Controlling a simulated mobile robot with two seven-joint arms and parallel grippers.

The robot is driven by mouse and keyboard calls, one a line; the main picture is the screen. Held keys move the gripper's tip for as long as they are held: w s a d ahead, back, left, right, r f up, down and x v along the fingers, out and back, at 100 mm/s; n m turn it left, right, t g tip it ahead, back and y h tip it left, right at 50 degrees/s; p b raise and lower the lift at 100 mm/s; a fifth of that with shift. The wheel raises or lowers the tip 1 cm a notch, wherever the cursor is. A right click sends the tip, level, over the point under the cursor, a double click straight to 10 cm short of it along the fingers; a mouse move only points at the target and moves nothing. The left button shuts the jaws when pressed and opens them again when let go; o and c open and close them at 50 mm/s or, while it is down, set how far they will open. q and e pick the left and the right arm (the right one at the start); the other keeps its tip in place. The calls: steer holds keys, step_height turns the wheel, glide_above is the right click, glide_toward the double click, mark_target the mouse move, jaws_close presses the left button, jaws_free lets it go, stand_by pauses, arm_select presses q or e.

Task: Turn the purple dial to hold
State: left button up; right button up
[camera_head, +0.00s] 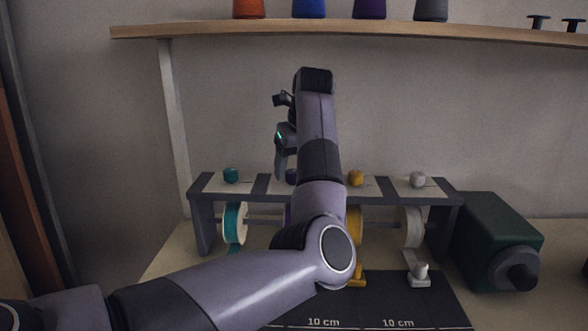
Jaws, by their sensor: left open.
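The purple dial (291,176) sits on top of the dark rack (203,226), second from the left in a row of dials. Only a small part of it shows, as my left arm and gripper cover the rest. My left gripper (281,174) points down right beside the dial, in line with it in the picture. It is open, though its fingers are seen mostly from the side. I cannot tell whether a finger touches the dial. The dial's marks and its setting are hidden. My right gripper is not in view.
A teal dial (231,175), a yellow dial (355,178) and a white dial (418,179) share the rack, with ribbon spools below. A dark green box (497,237) stands at right. A shelf (270,30) with coloured cones runs above. A dark mat (400,303) lies in front.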

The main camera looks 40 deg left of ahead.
arm_select(q)
steer(key=shift+a+f, duration=0.25)
steer(key=shift+f, duration=0.25)
steer(key=c, duration=1)
steer(key=shift+c, duration=0.2)
